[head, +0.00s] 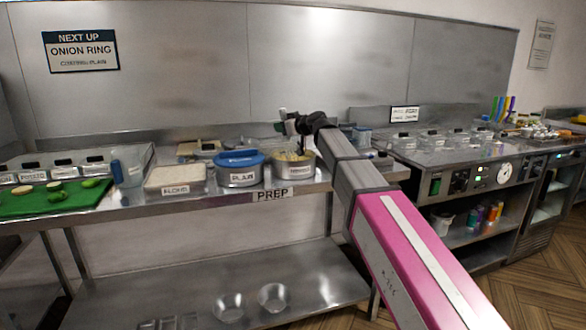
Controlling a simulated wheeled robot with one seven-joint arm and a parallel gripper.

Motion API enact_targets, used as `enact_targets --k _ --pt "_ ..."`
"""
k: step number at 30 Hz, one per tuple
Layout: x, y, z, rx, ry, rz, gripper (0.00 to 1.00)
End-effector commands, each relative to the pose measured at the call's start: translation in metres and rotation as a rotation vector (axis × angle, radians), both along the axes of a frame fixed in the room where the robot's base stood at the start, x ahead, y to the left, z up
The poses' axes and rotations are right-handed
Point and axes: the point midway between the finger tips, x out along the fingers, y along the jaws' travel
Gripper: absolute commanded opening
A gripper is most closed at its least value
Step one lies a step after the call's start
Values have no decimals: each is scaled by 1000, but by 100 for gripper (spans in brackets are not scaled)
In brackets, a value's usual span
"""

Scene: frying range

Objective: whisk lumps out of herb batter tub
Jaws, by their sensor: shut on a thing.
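The herb batter tub (294,172) is a steel tub with a pale label too small to read. It stands open on the prep counter, just right of the blue-lidded tub, with pale yellowish batter at its top. My gripper (289,127) is right above this tub, reached by my arm from the lower right. It is shut on what looks like the whisk, whose handle end shows only small and dark. The whisk's lower part is hard to make out against the tub's opening, and lumps cannot be told at this size.
The tub labelled PLAIN (240,178) has a blue lid and stands close on the left. Left of it are a flour tray (176,190), a clear jug (127,171) and a green cutting board (30,207). Fryers (440,146) stand at right. Two bowls (273,297) sit on the lower shelf.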

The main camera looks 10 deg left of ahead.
Motion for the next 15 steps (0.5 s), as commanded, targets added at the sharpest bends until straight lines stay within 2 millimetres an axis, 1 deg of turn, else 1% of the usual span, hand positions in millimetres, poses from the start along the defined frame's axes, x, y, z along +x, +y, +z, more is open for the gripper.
enact_targets --k 3,15 --pt "0 0 10 1 0 0 7" --pt "0 0 37 0 -2 -1 7"
